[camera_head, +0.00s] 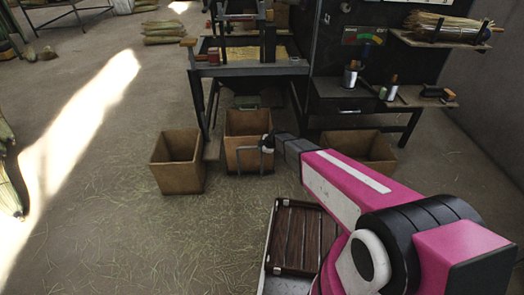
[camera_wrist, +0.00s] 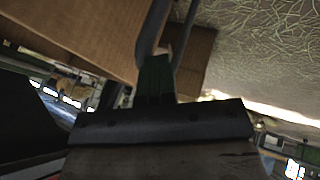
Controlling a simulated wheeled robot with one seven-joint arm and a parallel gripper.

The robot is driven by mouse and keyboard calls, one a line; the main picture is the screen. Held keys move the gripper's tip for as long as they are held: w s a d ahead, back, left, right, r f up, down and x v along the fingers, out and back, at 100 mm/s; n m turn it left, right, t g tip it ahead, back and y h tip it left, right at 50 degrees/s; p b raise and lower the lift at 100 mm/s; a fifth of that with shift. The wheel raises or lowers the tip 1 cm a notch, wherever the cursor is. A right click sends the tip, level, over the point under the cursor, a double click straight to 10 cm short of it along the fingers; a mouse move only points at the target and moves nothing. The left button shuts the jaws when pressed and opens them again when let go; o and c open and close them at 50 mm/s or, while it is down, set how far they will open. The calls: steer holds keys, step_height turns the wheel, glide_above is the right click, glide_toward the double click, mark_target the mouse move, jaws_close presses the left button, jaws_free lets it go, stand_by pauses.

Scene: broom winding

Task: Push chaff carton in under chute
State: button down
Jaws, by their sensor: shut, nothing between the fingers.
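A brown open-topped carton (camera_head: 246,127) stands upright on the floor at the front edge of the workbench's underside, in the middle of the head view. I take it as the chaff carton, though a second carton (camera_head: 178,162) stands to its left and a third (camera_head: 378,146) to its right. My gripper (camera_head: 262,148) is shut and empty, low against or just before the middle carton's front; I cannot tell if it touches. In the wrist view a carton wall (camera_wrist: 85,30) fills the upper left beside the dark fingers.
A slatted wooden deck (camera_head: 300,240) lies below my arm. The straw-strewn floor (camera_head: 110,235) at the left is open. A shelf (camera_head: 425,40) with a straw bundle is at the upper right.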

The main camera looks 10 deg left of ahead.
steer(key=w+a, duration=0.3)
steer(key=w, duration=1.2)
steer(key=w+a, duration=0.4)
steer(key=w, duration=1.2)
steer(key=shift+a, duration=0.2)
steer(key=shift+w, duration=0.1)
